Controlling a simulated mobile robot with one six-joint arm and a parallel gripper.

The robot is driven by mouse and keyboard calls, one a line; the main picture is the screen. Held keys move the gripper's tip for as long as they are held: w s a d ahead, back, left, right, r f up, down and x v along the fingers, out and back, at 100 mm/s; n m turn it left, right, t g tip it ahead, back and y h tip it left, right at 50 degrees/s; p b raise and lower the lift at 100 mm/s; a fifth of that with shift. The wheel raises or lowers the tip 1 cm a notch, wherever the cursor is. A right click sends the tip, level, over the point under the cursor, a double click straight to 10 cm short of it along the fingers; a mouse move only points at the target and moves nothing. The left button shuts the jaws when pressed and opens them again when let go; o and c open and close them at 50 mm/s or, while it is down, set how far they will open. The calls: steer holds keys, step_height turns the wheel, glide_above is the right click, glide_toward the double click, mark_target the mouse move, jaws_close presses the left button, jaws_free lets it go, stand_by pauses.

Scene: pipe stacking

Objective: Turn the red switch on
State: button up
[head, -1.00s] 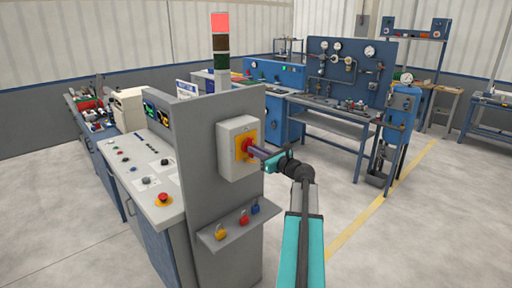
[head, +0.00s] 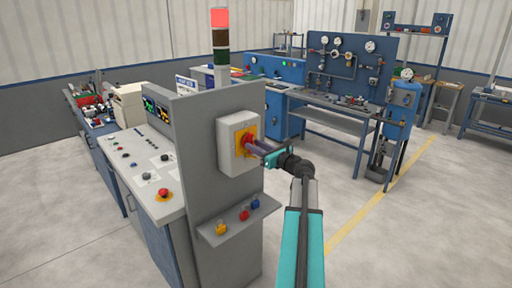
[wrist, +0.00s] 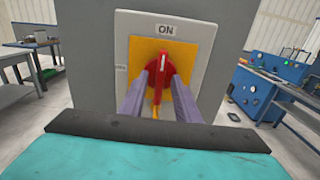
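The red switch (wrist: 162,66) sits on a yellow plate (wrist: 190,53) on a light grey box. In the wrist view its handle stands upright, with its white mark at the top towards the ON label (wrist: 166,30). My gripper (wrist: 161,80) faces the switch, one purple finger on each side of the handle. The fingers look closed against the handle, though the contact is partly hidden. The head view also shows the switch (head: 246,139) at the end of my gripper (head: 256,147), and its handle is partly covered there.
The box (head: 226,132) is mounted on a grey panel (head: 190,140). A shelf (head: 222,233) with several small coloured padlocks juts out below. A control desk (head: 140,170) is to the left. Open floor (head: 390,240) is on the right.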

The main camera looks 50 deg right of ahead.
steer(key=s+b, duration=0.4)
steer(key=s, duration=0.9)
steer(key=shift+s+a, duration=0.4)
steer(key=shift+a, duration=0.05)
